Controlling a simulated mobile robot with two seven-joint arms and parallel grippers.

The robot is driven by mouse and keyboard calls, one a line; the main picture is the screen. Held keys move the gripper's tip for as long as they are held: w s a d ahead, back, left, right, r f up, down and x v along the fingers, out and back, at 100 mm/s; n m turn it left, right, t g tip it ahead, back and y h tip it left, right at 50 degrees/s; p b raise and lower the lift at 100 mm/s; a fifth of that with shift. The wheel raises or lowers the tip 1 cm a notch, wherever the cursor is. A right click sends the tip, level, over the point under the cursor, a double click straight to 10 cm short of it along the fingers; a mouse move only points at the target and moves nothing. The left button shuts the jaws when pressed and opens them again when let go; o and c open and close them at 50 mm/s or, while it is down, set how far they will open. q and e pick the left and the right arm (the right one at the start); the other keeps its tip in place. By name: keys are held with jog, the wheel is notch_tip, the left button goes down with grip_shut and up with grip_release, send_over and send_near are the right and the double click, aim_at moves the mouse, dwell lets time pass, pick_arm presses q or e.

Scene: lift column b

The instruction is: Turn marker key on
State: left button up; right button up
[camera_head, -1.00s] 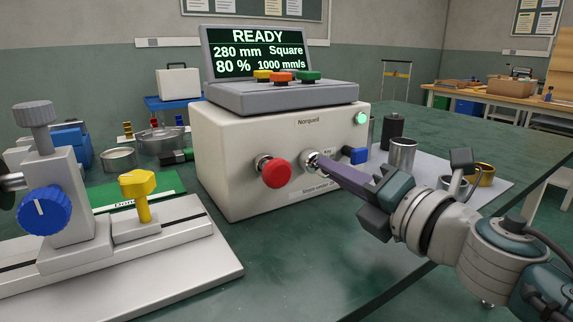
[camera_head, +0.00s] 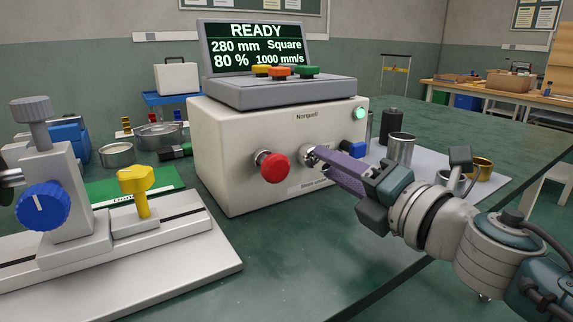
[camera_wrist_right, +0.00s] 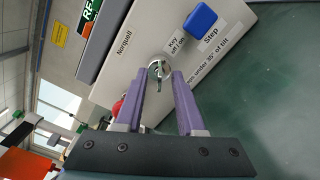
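The white control box (camera_head: 270,130), labelled Norquell, carries a round metal key switch (camera_head: 309,154) low on its front. In the right wrist view the key switch (camera_wrist_right: 158,70) sits by a "Key off / on" label (camera_wrist_right: 176,43), with a small metal key (camera_wrist_right: 158,85) pointing down in the picture. My right gripper (camera_head: 322,158) is at the switch. Its two purple fingers (camera_wrist_right: 165,74) stand apart, tips on either side of the key; contact cannot be told. The screen (camera_head: 257,46) reads READY and a green lamp (camera_head: 360,114) is lit. My left gripper is not in view.
A red button (camera_head: 273,167) is left of the key switch; a blue Step button (camera_wrist_right: 201,18) is on its other side. A fixture with a blue knob (camera_head: 43,206) and yellow handle (camera_head: 138,187) stands front left. Metal cups (camera_head: 400,149) stand right. The bench before the box is clear.

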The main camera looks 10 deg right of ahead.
jog(key=p+v, duration=0.1)
jog(key=v, duration=0.9)
jog(key=shift+r, duration=0.1)
